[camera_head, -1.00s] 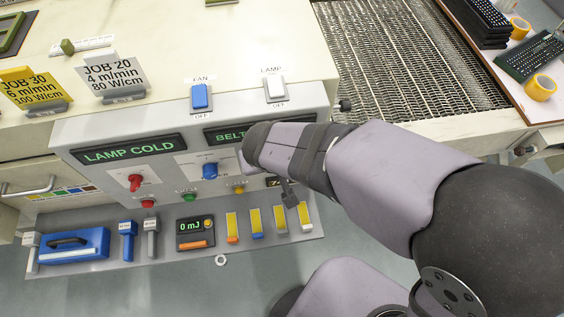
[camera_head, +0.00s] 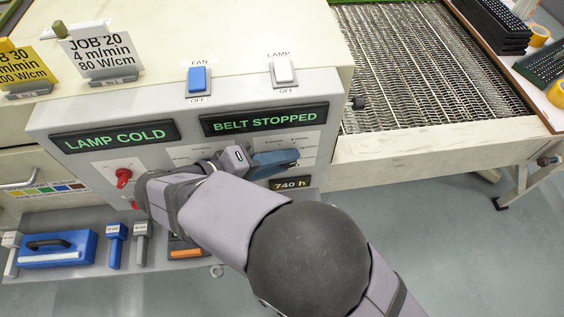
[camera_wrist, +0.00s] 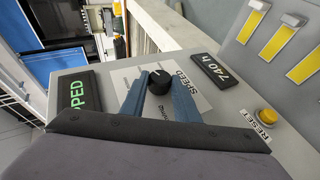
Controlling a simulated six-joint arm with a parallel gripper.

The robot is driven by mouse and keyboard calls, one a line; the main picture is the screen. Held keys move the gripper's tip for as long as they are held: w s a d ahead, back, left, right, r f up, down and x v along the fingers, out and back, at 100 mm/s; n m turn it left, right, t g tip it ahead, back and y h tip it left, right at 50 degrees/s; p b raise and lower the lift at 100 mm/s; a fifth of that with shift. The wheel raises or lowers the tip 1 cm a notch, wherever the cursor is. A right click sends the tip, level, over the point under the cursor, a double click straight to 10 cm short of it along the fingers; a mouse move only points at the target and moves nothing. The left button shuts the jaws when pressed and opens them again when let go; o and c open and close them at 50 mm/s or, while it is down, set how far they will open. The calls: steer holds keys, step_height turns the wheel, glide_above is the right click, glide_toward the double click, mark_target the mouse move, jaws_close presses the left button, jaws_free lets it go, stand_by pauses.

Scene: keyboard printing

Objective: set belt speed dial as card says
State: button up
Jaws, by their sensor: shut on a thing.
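The black belt speed dial (camera_wrist: 158,82) sits on a white label plate marked SPEED on the grey panel in the wrist view. My gripper (camera_wrist: 160,88) is shut on it, one blue finger on each side. In the head view my gripper (camera_head: 278,162) is at the panel below the BELT STOPPED display (camera_head: 264,119), and the dial is hidden. A white card (camera_head: 98,52) reads JOB 20, 4 m/min, 80 W/cm. A yellow card (camera_head: 20,70), cut off at the left, reads 30 and 100 W/cm. The dial's scale numbers are not readable.
A LAMP COLD display (camera_head: 114,136) and red knob (camera_head: 123,177) are left of my arm. Blue FAN (camera_head: 197,79) and white LAMP (camera_head: 284,71) switches sit above. A yellow RESET button (camera_wrist: 267,116) is near the dial. The mesh conveyor (camera_head: 430,60) lies right.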

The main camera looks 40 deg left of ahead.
steer(key=shift+s+a+f+n+t+h+b, duration=0.1)
steer(key=shift+f+n+t+h+b, duration=0.1)
steer(key=shift+n+t+h+b, duration=0.6)
steer(key=shift+w+d+f+t+h+b, duration=0.15)
steer(key=shift+f+t+b, duration=0.2)
steer(key=shift+t, duration=0.85)
steer(key=shift+s+a+f+n+t+h+b, duration=0.15)
steer(key=shift+n+t+h+b, duration=0.4)
steer(key=shift+t, duration=0.45)
steer(key=o, duration=1)
steer(key=shift+o, duration=0.2)
steer(key=shift+r, duration=0.15)
